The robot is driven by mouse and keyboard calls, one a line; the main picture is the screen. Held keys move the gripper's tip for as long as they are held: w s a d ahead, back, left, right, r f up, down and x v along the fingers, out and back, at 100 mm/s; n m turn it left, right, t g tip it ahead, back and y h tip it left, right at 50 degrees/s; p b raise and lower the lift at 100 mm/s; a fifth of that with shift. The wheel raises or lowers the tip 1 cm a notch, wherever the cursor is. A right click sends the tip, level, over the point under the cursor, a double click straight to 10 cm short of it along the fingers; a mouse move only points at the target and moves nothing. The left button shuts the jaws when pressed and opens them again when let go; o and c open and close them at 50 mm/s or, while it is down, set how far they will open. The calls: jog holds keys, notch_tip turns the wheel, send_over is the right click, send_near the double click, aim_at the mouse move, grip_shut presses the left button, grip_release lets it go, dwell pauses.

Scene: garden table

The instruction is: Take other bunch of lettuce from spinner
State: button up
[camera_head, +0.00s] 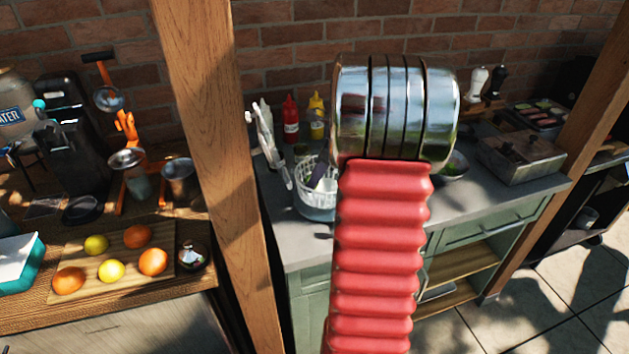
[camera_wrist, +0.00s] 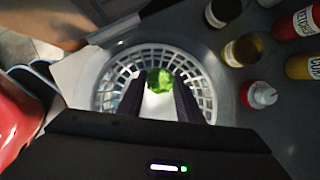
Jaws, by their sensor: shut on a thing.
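The white spinner (camera_head: 316,200) stands on the grey counter, partly hidden behind my red arm in the head view. In the wrist view I look down into its white slatted basket (camera_wrist: 196,72). A bunch of green lettuce (camera_wrist: 160,80) is between the tips of my gripper (camera_wrist: 160,90), low over the middle of the basket. My gripper is shut on the lettuce. In the head view the gripper (camera_head: 318,178) shows only in part at the basket, and the lettuce in it cannot be made out.
A red ketchup bottle (camera_head: 290,118) and a yellow bottle (camera_head: 316,115) stand behind the spinner. Small jars (camera_wrist: 242,50) stand close to its rim. A bowl (camera_head: 452,166) with something green sits right of my arm. A wooden post (camera_head: 215,130) rises left of the counter.

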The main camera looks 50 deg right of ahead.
notch_tip(320, 180, up, 9)
jog(key=shift+f, duration=0.1)
jog(key=shift+r, duration=0.25)
jog(key=shift+s, duration=0.15)
dwell(0.5)
